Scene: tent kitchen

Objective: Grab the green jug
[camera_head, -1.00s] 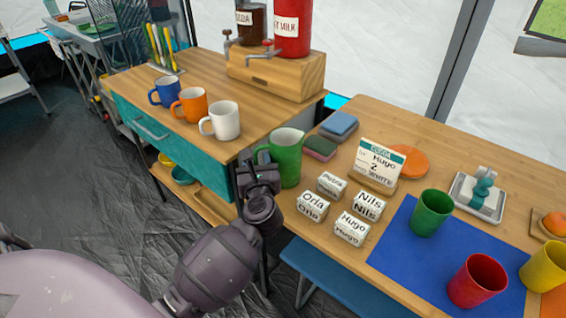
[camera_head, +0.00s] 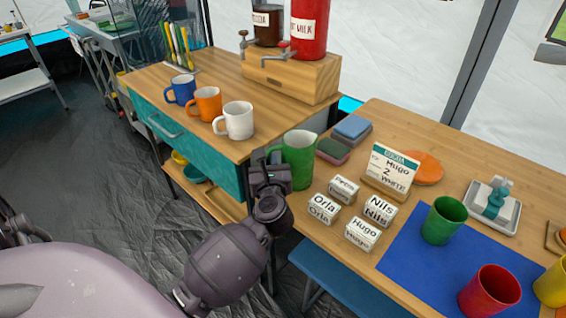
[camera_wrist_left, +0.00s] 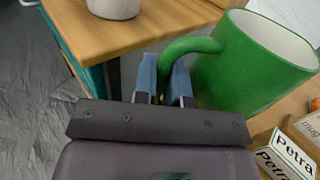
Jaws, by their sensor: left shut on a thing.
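The green jug (camera_head: 300,158) stands upright near the left end of the wooden table, its spout towards the right. My left gripper (camera_head: 272,162) is at the jug's left side, shut on its handle. In the left wrist view the jug (camera_wrist_left: 255,65) fills the right side, and its handle curves down between the two blue-grey fingers of my left gripper (camera_wrist_left: 165,80). Part of the handle is hidden by the fingers. I cannot tell any gap between the jug's base and the table. My right gripper is not in view.
White name blocks (camera_head: 363,233) stand close to the jug's right. Blue and green pads (camera_head: 351,129) and an order card (camera_head: 391,171) are behind. A cart with a white mug (camera_head: 236,121) is to the left. A blue mat (camera_head: 400,250) holds cups, including a green cup (camera_head: 443,221).

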